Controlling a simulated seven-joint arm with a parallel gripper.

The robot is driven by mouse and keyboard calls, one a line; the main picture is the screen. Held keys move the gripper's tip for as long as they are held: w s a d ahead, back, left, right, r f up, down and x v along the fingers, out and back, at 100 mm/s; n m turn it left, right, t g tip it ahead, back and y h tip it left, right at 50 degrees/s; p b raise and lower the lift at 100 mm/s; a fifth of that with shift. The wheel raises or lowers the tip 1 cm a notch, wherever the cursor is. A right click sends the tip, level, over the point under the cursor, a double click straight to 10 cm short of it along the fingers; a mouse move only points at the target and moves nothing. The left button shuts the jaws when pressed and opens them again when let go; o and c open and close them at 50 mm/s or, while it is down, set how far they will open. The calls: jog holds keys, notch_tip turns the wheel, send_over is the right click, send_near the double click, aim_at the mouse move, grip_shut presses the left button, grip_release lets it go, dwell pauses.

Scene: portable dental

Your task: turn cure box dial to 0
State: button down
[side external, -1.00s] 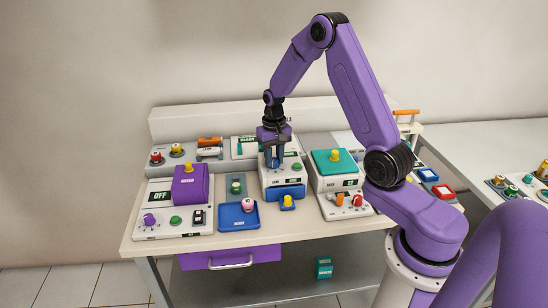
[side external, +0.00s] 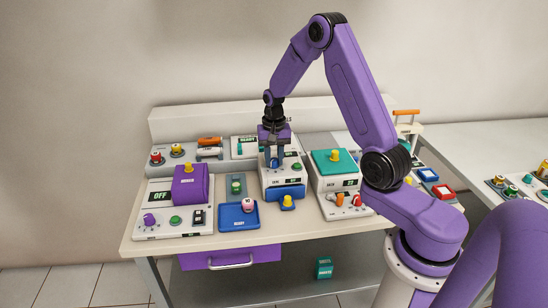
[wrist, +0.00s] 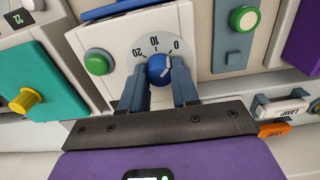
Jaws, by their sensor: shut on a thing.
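The white cure box (side external: 270,182) stands mid-table with a blue front part, a small display and a green button. Its blue dial (wrist: 157,68) is on the top face, beside printed marks 0, 10 and 20. My gripper (side external: 274,163) points straight down over the box. In the wrist view its two grey fingers are closed on opposite sides of the dial. A pale pointer line on the dial leans toward the 0 side; its exact reading is unclear.
A green button (wrist: 98,62) sits beside the dial. To the left are a purple-topped box (side external: 190,184) and a blue tray (side external: 238,222). A teal-topped box (side external: 333,160) stands close on the right. A yellow-knobbed blue piece (side external: 287,203) is in front.

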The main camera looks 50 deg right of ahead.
aim_at(274, 159)
jog(key=shift+w, duration=0.1)
jog(key=c, duration=0.8)
grip_release()
jog(key=shift+c, duration=0.2)
jog(key=shift+r, duration=0.1)
notch_tip(274, 159, up, 17)
jog(key=shift+r, duration=0.15)
